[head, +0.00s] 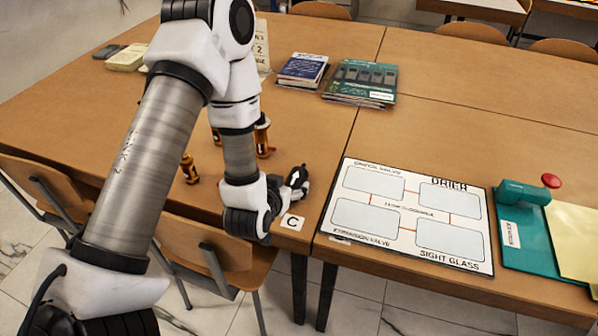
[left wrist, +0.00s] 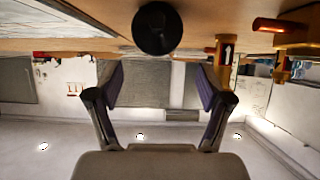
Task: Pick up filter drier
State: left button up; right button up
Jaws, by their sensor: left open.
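The filter drier (head: 298,178) appears to be the dark piece with a white arrow near the table's front edge, just behind the white card marked C. In the left wrist view a round black end (left wrist: 157,28) shows at top centre, likely the same piece. My left gripper (head: 277,192) is low beside it, partly hidden by its own wrist. In the left wrist view its two fingers (left wrist: 160,80) are spread apart with nothing between them. The black end lies ahead of the fingertips, roughly centred between them. My right gripper is out of view.
A white board (head: 407,213) with labelled boxes, one reading DRIER, lies to the right. A teal device (head: 523,225) with a red knob is beyond it. Books (head: 361,80) lie behind. Chairs line the front edge.

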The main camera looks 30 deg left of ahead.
aim_at(293, 181)
pick_arm(q)
jog(key=shift+w+f, duration=0.2)
jog(key=shift+w, duration=0.6)
jog(key=shift+d, duration=0.1)
jog(key=x, duration=0.4)
jog(key=shift+w+f+p, duration=0.1)
jog(key=shift+f+p, duration=0.3)
jog(key=shift+f, duration=0.1)
jog(key=shift+s+r, duration=0.2)
jog(key=shift+s, duration=0.05)
jog(key=c, duration=1.4)
